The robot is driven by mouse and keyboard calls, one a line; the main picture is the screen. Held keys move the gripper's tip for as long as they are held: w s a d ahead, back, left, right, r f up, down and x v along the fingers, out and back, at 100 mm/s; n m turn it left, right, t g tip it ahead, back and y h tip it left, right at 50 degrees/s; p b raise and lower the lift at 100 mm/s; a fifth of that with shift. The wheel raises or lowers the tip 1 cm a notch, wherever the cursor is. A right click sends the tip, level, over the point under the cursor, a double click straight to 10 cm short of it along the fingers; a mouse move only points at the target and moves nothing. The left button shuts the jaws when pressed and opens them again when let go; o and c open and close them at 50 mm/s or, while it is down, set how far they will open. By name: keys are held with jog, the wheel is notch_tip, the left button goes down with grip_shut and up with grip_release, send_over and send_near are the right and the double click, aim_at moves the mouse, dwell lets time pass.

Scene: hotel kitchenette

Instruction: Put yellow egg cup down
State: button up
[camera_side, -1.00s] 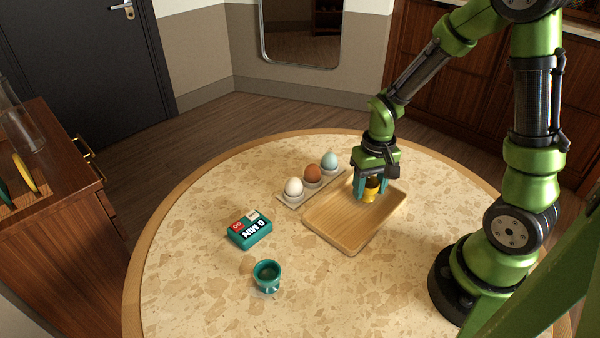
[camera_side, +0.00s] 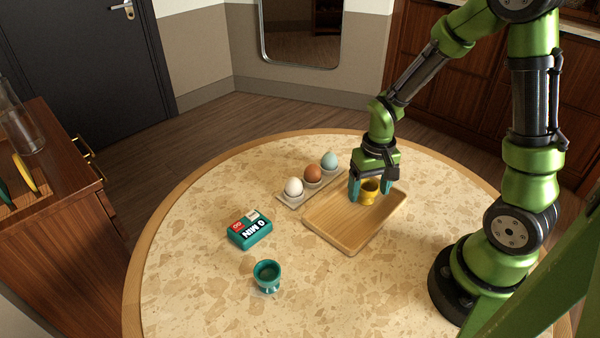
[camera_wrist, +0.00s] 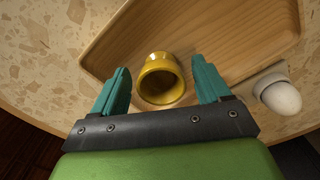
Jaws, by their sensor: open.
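The yellow egg cup (camera_side: 369,191) stands upright on the wooden tray (camera_side: 337,228), towards its far side. In the wrist view the cup (camera_wrist: 160,78) shows its open mouth, and the tray (camera_wrist: 190,35) lies under it. My gripper (camera_side: 370,192) is open around the cup. In the wrist view its two teal fingers (camera_wrist: 164,88) are spread, one on each side of the cup, with a gap on both sides. The cup's foot is partly hidden.
A holder (camera_side: 291,202) with white, brown and blue eggs stands beside the tray; the white egg also shows in the wrist view (camera_wrist: 281,97).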

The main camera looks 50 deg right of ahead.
notch_tip(320, 180, up, 12)
jog(key=f, duration=0.1)
jog(key=s+a+r+n+t+y, duration=0.1)
jog(key=s+a+r+t, duration=0.4)
jog(key=a+r+t, duration=0.2)
notch_tip(320, 180, up, 4)
jog(key=shift+a+r+n+y, duration=0.1)
jog(key=shift+a+n+y, duration=0.3)
jog(key=shift+a, duration=0.6)
